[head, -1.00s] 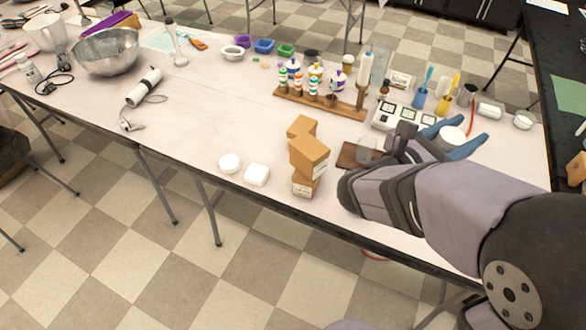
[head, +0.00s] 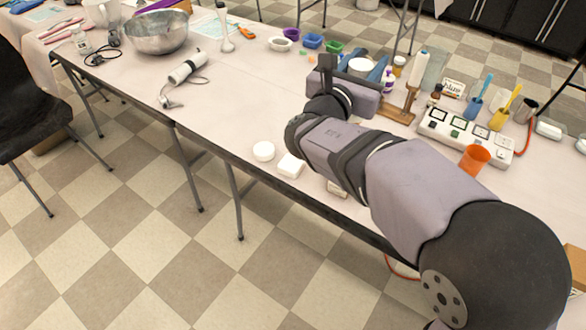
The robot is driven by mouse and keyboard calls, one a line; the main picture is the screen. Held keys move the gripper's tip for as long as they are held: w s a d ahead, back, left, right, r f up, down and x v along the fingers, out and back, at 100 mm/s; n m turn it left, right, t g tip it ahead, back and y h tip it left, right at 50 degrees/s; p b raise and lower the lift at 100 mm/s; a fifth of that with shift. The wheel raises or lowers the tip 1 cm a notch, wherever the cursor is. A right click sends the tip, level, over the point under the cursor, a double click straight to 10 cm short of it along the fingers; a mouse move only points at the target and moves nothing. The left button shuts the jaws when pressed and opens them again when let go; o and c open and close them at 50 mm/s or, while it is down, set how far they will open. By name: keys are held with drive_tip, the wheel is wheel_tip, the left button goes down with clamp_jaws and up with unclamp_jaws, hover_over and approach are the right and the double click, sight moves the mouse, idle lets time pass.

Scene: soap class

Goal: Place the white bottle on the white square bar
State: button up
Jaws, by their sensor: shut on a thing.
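The white square bar (head: 291,165) lies on the table near the front edge, beside a white round bar (head: 263,151). My gripper (head: 357,68) is over the back middle of the table, behind and to the right of the bar. Its blue fingers are shut on a white thing, which I take to be the white bottle (head: 360,66). Only its round white end shows; my wrist and fingers hide the rest. It is well apart from the bar.
A white panel device (head: 465,137) and an orange cup (head: 475,158) stand to the right.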

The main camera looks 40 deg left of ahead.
drive_tip(key=s+a+r+n+g+y+b, duration=0.1)
drive_tip(key=s+a+n+y+b, duration=0.35)
drive_tip(key=a, duration=0.95)
wheel_tip(320, 180, down, 21)
drive_tip(key=y+p, duration=0.1)
drive_tip(key=p, duration=0.1)
drive_tip(key=shift+s+r+m, duration=0.2)
drive_tip(key=shift+s+m, duration=0.1)
drive_tip(key=shift+m, duration=0.15)
drive_tip(key=shift+a+f, duration=0.1)
drive_tip(key=shift+f, duration=0.15)
drive_tip(key=o, duration=1.2)
drive_tip(key=shift+r, duration=0.25)
drive_tip(key=b+v, duration=0.1)
drive_tip(key=v, duration=1.1)
drive_tip(key=shift+r, duration=0.1)
